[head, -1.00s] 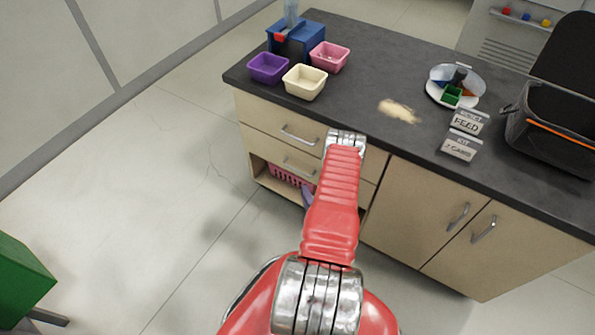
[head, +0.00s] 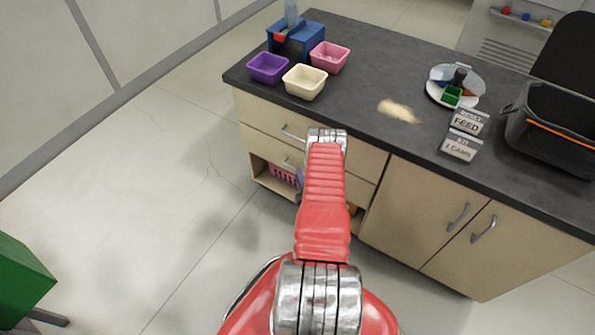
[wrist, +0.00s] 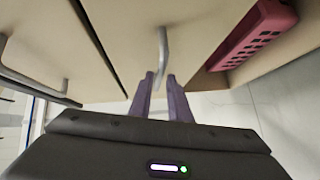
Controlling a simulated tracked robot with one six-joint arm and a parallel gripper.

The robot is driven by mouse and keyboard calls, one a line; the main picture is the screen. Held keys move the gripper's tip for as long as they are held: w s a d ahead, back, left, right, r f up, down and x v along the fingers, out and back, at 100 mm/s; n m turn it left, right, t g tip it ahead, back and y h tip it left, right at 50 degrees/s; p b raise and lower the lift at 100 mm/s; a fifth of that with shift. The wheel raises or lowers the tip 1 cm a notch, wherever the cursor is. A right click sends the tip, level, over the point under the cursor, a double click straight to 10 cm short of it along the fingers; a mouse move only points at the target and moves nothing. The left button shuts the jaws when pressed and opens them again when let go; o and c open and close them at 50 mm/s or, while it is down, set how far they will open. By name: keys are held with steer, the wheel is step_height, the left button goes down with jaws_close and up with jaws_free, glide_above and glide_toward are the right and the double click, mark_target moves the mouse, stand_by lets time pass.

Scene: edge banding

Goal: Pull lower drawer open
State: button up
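The lower drawer (head: 262,146) is in the cabinet's left part, below the upper drawer (head: 262,117), and looks shut. Its metal handle (head: 287,161) is partly hidden by my arm in the head view. In the wrist view the lower drawer's handle (wrist: 163,50) stands straight ahead of my gripper (wrist: 162,76). The two purple fingers are apart, and the handle's near end lies at the gap between their tips. I cannot tell how deep it sits between them. In the head view my arm hides most of the gripper.
A pink basket (head: 282,174) sits in the open shelf under the drawers; it also shows in the wrist view (wrist: 255,35). The upper drawer's handle (wrist: 35,85) is at left there. Cupboard doors (head: 430,220) are at right.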

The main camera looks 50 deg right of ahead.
steer(key=shift+x, duration=2)
steer(key=shift+f, duration=0.1)
jaws_close()
